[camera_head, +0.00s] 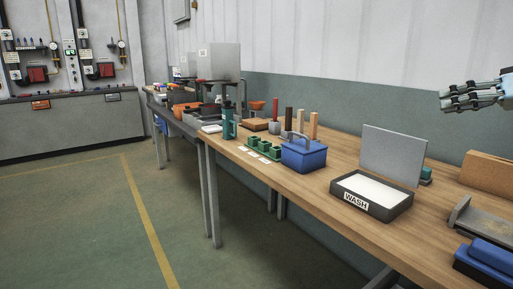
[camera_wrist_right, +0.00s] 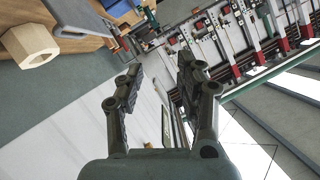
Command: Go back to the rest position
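My right gripper (camera_head: 474,96) reaches in from the right edge in the head view, raised above the table and apart from everything on it. In the right wrist view the right gripper (camera_wrist_right: 160,88) has its two dark fingers spread with an empty gap between them. My left gripper is not in view. The wooden table (camera_head: 262,178) runs along the wall below the right gripper.
On the table stand a black WASH tray (camera_head: 372,203), a grey upright panel (camera_head: 392,153), a blue caddy (camera_head: 304,155), green cups (camera_head: 264,148), a green bottle (camera_head: 229,122) and a wooden block (camera_head: 487,173). The floor (camera_head: 90,215) at left is clear.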

